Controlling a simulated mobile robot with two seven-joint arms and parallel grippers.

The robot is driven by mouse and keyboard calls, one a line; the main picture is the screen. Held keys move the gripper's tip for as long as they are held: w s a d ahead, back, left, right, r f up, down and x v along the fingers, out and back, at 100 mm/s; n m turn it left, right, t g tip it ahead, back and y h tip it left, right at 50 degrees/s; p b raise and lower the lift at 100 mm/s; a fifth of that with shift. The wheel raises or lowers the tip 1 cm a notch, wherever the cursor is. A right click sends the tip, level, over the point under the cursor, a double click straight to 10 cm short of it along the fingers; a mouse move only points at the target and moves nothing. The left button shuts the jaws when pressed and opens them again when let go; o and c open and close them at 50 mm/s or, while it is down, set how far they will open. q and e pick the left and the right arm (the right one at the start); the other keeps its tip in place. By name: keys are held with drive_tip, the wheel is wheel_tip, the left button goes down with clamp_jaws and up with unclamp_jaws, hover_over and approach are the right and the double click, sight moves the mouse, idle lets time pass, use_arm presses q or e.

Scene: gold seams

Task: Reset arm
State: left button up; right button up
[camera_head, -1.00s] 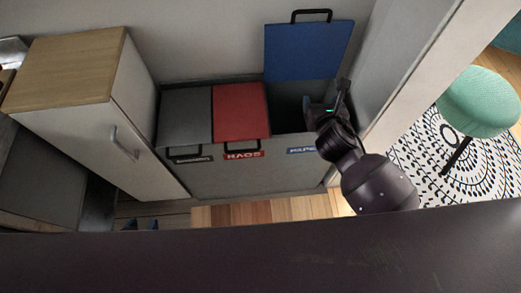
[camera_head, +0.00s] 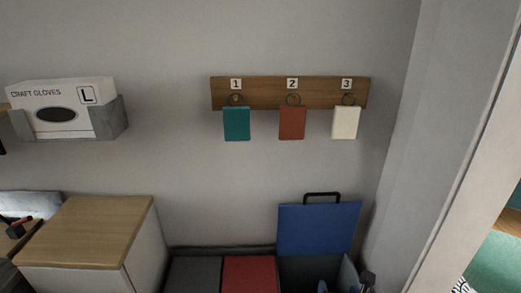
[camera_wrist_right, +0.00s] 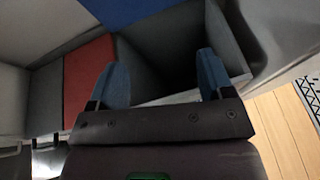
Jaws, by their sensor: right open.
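My right gripper (camera_head: 340,287) shows only in part at the bottom edge of the head view, over the open bin compartment. In the right wrist view its two blue fingers (camera_wrist_right: 164,78) are spread apart with nothing between them. Beyond them lies the dark, open compartment (camera_wrist_right: 157,62), whose inside looks empty where it shows. The blue lid (camera_head: 318,230) of this compartment stands raised against the wall. My left gripper is in neither view.
The red lid (camera_head: 249,273) and grey lid (camera_head: 194,274) are shut. A wood-topped cabinet (camera_head: 88,230) stands left of the bins. A peg board (camera_head: 260,92) with three hanging cards and a craft gloves box (camera_head: 62,108) are on the wall. A wall post is close on the right.

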use_arm(q)
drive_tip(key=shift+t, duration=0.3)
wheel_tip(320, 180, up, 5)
drive_tip(key=p, duration=0.5)
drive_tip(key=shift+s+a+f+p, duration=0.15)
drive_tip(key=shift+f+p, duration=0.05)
drive_tip(key=shift+p, duration=0.15)
use_arm(e)
drive_tip(key=s+d+f+m+g, duration=0.1)
drive_tip(key=s+d+m, duration=0.3)
drive_tip(key=s+m, duration=0.9)
drive_tip(key=s+d+m+g, duration=0.1)
drive_tip(key=s+d+m, duration=0.3)
drive_tip(key=s+m, duration=0.9)
drive_tip(key=m, duration=0.6)
drive_tip(key=shift+f+g+y, duration=0.3)
drive_tip(key=shift+f+y, duration=0.05)
drive_tip(key=shift+y, duration=0.05)
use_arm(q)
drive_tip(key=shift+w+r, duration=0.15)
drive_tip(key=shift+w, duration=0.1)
